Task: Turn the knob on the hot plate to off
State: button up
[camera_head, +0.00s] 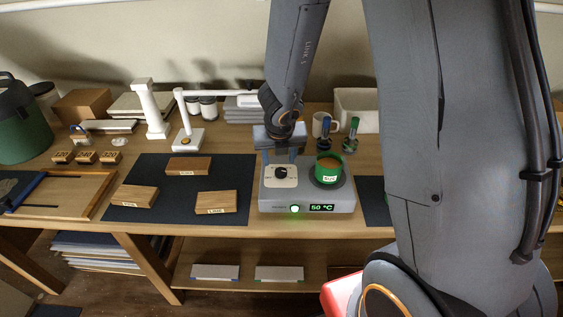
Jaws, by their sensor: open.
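The grey hot plate (307,203) stands on the wooden table, with a lit display reading 50 °C and a green light on its front. Its black knob (281,173) sits on a pale square panel at the left of its top. A green pot (329,168) with brown contents stands on the round plate at its right. My gripper (280,154) is open and points down at the knob's far side. Its fingertips are close above the panel. I cannot tell whether they touch the knob.
A dark mat (150,212) with several wooden blocks lies left of the hot plate. A white lamp-like stand (187,135), a white mug (322,124) and small bottles stand behind. A framed board (60,193) and a green container (20,125) are at far left. My arm hides much of the right side.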

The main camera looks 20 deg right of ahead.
aim_at(281, 171)
jog(key=shift+m, duration=0.8)
jog(key=b+x, duration=0.1)
jog(key=x, duration=0.1)
jog(key=b+x, duration=0.2)
jog(key=x, duration=0.1)
jog(key=b+x, duration=0.1)
jog(key=x, duration=0.2)
jog(key=shift+s+d, duration=0.15)
jog(key=shift+d, duration=0.15)
jog(key=c, duration=1.1)
jog(key=shift+o, duration=0.2)
jog(key=shift+b, duration=0.3)
